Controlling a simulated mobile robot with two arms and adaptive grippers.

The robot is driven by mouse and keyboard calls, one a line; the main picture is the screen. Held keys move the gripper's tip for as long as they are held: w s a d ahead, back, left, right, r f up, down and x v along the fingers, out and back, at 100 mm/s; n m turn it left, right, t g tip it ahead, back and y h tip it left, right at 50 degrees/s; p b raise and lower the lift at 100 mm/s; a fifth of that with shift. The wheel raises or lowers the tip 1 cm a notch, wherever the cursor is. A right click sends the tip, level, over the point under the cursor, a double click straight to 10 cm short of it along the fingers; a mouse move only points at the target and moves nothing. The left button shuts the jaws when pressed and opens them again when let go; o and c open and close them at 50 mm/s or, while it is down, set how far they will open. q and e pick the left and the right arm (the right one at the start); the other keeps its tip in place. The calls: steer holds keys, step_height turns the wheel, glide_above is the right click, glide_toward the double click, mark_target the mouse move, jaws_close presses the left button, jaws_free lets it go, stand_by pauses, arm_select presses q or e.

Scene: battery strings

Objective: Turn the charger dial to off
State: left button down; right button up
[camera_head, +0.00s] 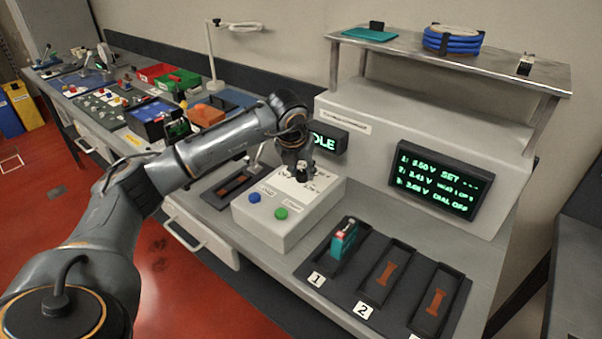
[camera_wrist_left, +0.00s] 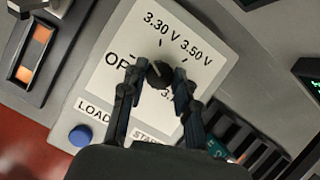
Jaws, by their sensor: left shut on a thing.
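The charger dial (camera_wrist_left: 158,74) is a small dark round knob on the white labelled face of the charger box (camera_head: 270,228). Around it in the left wrist view are marks reading 3.30 V, 3.50 V and a partly covered OFF. My left gripper (camera_head: 303,177) points down over the box, and in the left wrist view its fingers (camera_wrist_left: 160,80) are closed around the dial. The dial's exact pointer direction is hard to make out. The green-lettered screen (camera_head: 437,181) seems to read SET --- and DIAL OFF. My right gripper is in neither view.
A blue button (camera_head: 254,197) and a green button (camera_head: 281,213) sit on the box front. A teal battery (camera_head: 343,240) stands in bay 1; bays 2 and 3 look empty. A metal shelf (camera_head: 450,62) overhangs behind. Trays and bins crowd the bench left.

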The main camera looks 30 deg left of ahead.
arm_select(q)
steer(key=n, duration=0.2)
steer(key=n+y+b, duration=0.1)
steer(key=n, duration=0.2)
steer(key=shift+w+d+g+y+b, duration=0.1)
steer(key=shift+d+g+y+b, duration=0.05)
steer(key=shift+g+y+b, duration=0.2)
steer(key=shift+g, duration=0.25)
steer(key=c, duration=1)
jaws_free()
steer(key=shift+d+r, duration=0.1)
steer(key=shift+r, duration=0.4)
steer(key=v, duration=1.1)
steer(key=shift+s, duration=0.25)
steer(key=shift+f, duration=0.2)
